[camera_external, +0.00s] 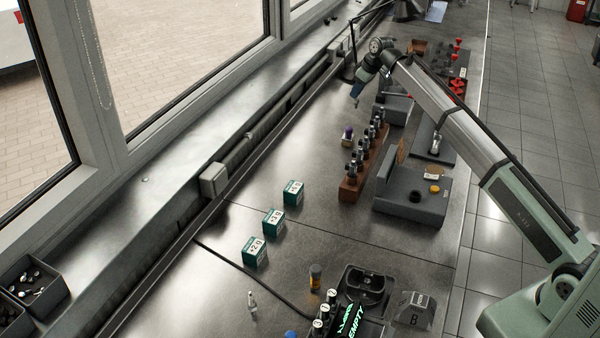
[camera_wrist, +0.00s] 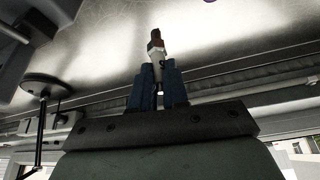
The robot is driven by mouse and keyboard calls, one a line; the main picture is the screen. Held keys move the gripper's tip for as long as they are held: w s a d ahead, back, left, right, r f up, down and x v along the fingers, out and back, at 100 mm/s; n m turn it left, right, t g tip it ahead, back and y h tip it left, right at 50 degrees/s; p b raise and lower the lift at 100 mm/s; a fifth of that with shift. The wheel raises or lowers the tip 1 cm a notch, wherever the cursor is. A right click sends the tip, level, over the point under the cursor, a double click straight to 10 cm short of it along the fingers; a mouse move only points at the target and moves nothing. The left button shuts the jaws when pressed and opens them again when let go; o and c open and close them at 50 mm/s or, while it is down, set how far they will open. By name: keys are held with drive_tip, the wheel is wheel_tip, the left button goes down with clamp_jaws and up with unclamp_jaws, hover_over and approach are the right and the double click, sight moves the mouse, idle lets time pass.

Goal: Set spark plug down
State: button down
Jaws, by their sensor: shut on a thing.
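My gripper (camera_wrist: 158,82) has blue fingers shut on the spark plug (camera_wrist: 156,50) in the wrist view. The plug has a pale body and a dark, reddish-brown end, and sticks out past the fingertips. The fingers hide part of it. In the external view my gripper (camera_external: 356,97) is at the far part of the metal bench, above its surface and beyond the wooden rack. The plug is too small to make out there.
A wooden rack (camera_external: 349,190) of several upright dark parts stands on the bench (camera_external: 330,225). A grey fixture (camera_external: 410,205) is to its right. Several green-and-white boxes (camera_external: 273,221) stand nearer, to the left. A lamp-like stand (camera_wrist: 45,85) shows in the wrist view.

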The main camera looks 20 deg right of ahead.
drive_tip(key=shift+d+m, duration=0.15)
drive_tip(key=shift+m, duration=0.35)
drive_tip(key=shift+f, duration=5)
drive_tip(key=shift+f, duration=0.1)
drive_tip(key=c, duration=1.1)
unclamp_jaws()
drive_tip(key=shift+c, duration=0.2)
drive_tip(key=v, duration=1.2)
